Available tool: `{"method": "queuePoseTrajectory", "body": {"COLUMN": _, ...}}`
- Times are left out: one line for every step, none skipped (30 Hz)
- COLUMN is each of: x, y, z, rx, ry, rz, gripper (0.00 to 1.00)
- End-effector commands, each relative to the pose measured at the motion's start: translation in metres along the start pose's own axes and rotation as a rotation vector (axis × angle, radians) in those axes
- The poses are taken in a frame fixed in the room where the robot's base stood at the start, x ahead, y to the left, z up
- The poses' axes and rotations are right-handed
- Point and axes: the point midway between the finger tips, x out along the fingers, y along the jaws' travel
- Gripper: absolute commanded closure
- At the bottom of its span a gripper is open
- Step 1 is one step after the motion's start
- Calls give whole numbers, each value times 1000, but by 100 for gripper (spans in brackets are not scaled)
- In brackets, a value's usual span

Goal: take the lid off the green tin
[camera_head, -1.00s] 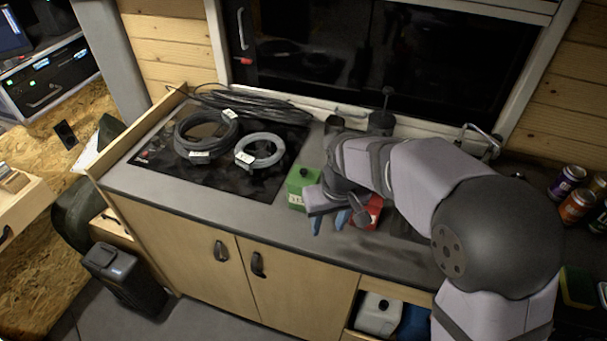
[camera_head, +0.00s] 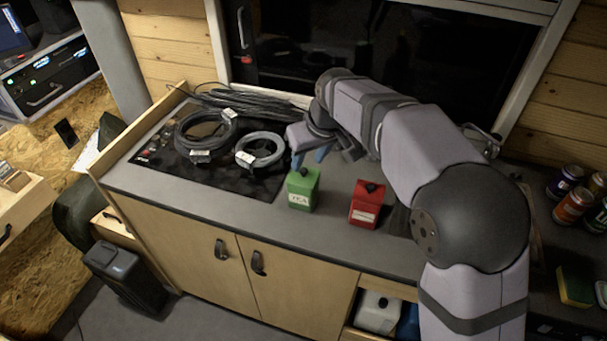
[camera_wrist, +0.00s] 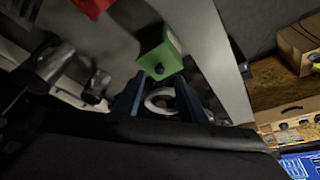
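The green tin (camera_head: 302,194), with a white TEA label, stands upright on the grey counter with its lid (camera_head: 303,177) on. A small dark knob tops the lid. In the wrist view the green tin (camera_wrist: 161,58) shows from above, just beyond the fingertips, its knob facing me. My gripper (camera_head: 309,156) is above and slightly behind the green tin. Its two blue fingers (camera_wrist: 160,98) are apart with nothing between them and do not touch the knob.
A red tin (camera_head: 366,206) with a dark knob stands to the right of the green tin. Cable coils (camera_head: 206,132) lie on the black hob to the left. Several cans (camera_head: 574,205) stand at the far right. The counter between the tins is clear.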

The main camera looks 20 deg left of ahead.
Motion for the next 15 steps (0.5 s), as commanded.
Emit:
{"method": "queuePoseTrajectory", "body": {"x": 0, "y": 0, "z": 0, "rx": 0, "ry": 0, "rz": 0, "gripper": 62}}
{"method": "queuePoseTrajectory", "body": {"x": 1, "y": 0, "z": 0, "rx": 0, "ry": 0, "rz": 0, "gripper": 62}}
{"method": "queuePoseTrajectory", "body": {"x": 1, "y": 0, "z": 0, "rx": 0, "ry": 0, "rz": 0, "gripper": 62}}
{"method": "queuePoseTrajectory", "body": {"x": 2, "y": 0, "z": 0, "rx": 0, "ry": -1, "rz": 0, "gripper": 62}}
{"method": "queuePoseTrajectory", "body": {"x": 4, "y": 0, "z": 0, "rx": 0, "ry": -2, "rz": -1, "gripper": 62}}
{"method": "queuePoseTrajectory", "body": {"x": 7, "y": 0, "z": 0, "rx": 0, "ry": -4, "rz": -1, "gripper": 62}}
{"method": "queuePoseTrajectory", "body": {"x": 9, "y": 0, "z": -1, "rx": 0, "ry": -4, "rz": -1, "gripper": 62}}
{"method": "queuePoseTrajectory", "body": {"x": 12, "y": 0, "z": -1, "rx": 0, "ry": -5, "rz": -1, "gripper": 62}}
{"method": "queuePoseTrajectory", "body": {"x": 17, "y": 0, "z": -1, "rx": 1, "ry": -6, "rz": -1, "gripper": 62}}
{"method": "queuePoseTrajectory", "body": {"x": 20, "y": 0, "z": -2, "rx": 1, "ry": -5, "rz": -1, "gripper": 62}}
{"method": "queuePoseTrajectory", "body": {"x": 24, "y": 0, "z": -2, "rx": 1, "ry": -6, "rz": -1, "gripper": 62}}
{"method": "queuePoseTrajectory", "body": {"x": 29, "y": 0, "z": -3, "rx": 1, "ry": -5, "rz": -1, "gripper": 62}}
{"method": "queuePoseTrajectory", "body": {"x": 33, "y": 0, "z": -2, "rx": 1, "ry": -5, "rz": -1, "gripper": 62}}
{"method": "queuePoseTrajectory", "body": {"x": 37, "y": 0, "z": -2, "rx": 1, "ry": -5, "rz": -1, "gripper": 62}}
{"method": "queuePoseTrajectory", "body": {"x": 42, "y": 0, "z": -2, "rx": 1, "ry": -3, "rz": -1, "gripper": 62}}
